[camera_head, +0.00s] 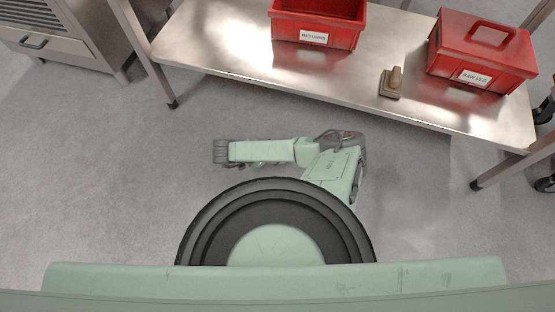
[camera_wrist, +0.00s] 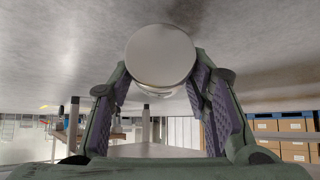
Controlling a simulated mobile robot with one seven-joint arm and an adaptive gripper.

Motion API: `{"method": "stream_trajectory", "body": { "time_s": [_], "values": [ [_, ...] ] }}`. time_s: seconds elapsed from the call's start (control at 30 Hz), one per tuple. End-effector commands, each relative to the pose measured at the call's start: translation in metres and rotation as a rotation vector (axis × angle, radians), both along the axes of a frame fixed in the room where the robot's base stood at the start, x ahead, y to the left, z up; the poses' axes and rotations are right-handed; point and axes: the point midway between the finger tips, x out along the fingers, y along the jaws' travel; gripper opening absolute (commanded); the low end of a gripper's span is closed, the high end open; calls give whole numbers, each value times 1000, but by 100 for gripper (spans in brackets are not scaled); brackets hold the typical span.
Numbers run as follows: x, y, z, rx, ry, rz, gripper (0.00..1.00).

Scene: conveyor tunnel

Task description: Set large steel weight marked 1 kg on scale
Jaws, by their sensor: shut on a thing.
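In the wrist view, my gripper (camera_wrist: 160,84) is shut on a round, smooth steel weight (camera_wrist: 160,54), with one purple-padded finger on each side. The weight's flat, plain round face is toward the camera, and no marking can be read on it. A narrower part shows just beyond that face. In the head view, part of my arm is folded low over the floor, and neither my fingers nor the weight can be made out there. I see no scale that I can identify in either view.
A steel table (camera_head: 230,45) holds an open red bin labelled RETURNS (camera_head: 318,24), a closed red box labelled RAW VEG (camera_head: 483,50) and a small brown stamp-like object (camera_head: 390,83). A metal cabinet (camera_head: 60,35) stands at left.

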Motion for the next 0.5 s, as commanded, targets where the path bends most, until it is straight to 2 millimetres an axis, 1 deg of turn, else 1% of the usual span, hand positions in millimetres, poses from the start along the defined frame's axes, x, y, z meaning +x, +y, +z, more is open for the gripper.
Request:
{"method": "stream_trajectory", "body": {
  "time_s": [0.13, 0.2, 0.33, 0.4, 0.5],
  "values": [
    [13, 2, -1, -1, -4, -1, 0],
    [11, 2, -13, -1, -1, -2, 0],
    [11, 1, -30, -1, -1, -2, 0],
    [11, 1, -35, -1, -2, -3, 0],
    [12, 1, -35, -2, -4, -1, 0]
  ]
}}
